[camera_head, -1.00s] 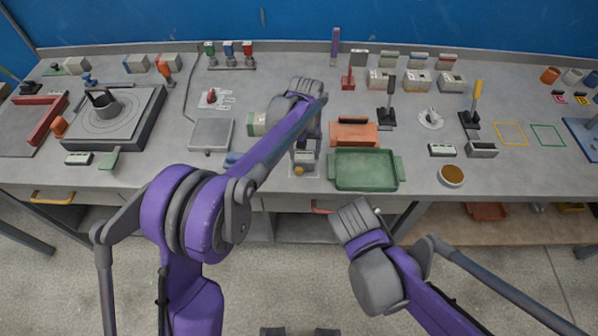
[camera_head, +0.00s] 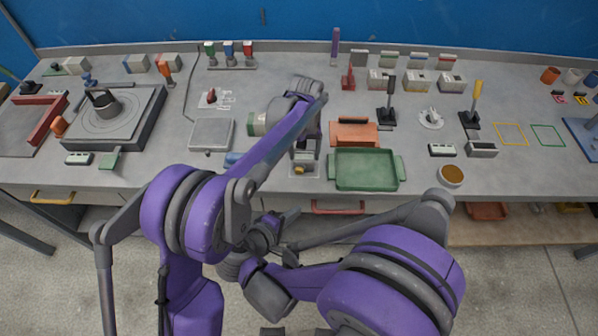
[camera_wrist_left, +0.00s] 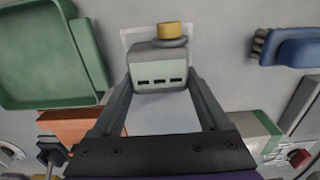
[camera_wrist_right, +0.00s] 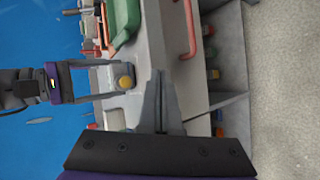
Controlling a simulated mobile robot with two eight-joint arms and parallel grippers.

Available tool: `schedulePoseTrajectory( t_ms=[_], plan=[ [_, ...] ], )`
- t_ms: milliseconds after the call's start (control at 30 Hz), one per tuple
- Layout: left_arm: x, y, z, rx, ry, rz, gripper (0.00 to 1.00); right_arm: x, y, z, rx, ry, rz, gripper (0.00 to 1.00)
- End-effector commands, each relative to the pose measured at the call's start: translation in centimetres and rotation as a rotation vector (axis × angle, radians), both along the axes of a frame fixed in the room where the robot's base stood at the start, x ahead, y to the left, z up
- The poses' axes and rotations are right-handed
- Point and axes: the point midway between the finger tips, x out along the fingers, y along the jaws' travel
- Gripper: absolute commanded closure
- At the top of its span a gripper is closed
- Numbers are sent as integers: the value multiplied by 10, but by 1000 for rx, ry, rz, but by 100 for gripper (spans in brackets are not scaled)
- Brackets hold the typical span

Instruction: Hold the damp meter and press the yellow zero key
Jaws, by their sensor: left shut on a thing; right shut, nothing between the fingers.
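The damp meter (camera_head: 305,158) is a small grey box with a pale face and several dark slots. It stands at the bench's front edge, over a white-outlined square. The yellow zero key (camera_wrist_left: 170,31) sticks out of its end and also shows in the right wrist view (camera_wrist_right: 125,82). My left gripper (camera_wrist_left: 160,75) is shut on the meter, one finger on each side. My right gripper (camera_wrist_right: 160,75) is shut and empty. In the head view the right gripper (camera_head: 265,230) is low in front of the bench, apart from the meter and key, and partly hidden by my arms.
A green tray (camera_head: 365,188) stands just right of the meter, with an orange box (camera_head: 353,133) behind it. A grey square plate (camera_head: 211,134) and a blue-handled thing (camera_head: 233,158) lie to the left. A red drawer handle (camera_head: 338,208) sticks out below the bench edge.

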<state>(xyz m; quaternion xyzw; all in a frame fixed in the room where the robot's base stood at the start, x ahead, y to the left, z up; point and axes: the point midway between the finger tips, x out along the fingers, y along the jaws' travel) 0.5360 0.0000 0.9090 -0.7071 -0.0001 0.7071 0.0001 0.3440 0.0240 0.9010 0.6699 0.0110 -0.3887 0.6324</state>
Motion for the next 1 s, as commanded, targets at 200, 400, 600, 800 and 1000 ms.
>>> schedulePoseTrajectory(
  t_ms=[200,400,600,800,1000],
  plan=[
    [0,0,0,0,0,0,100,1,0,0,1,0,-1,100],
    [0,0,0,0,0,0,100,15,0,0,2,1,-2,100],
    [0,0,0,-1,0,0,100,43,-1,0,2,1,-3,100],
    [0,0,0,0,0,0,100,70,-1,0,1,1,-2,100],
    [0,0,0,0,0,0,100,85,0,0,2,1,-1,100]
  ],
)
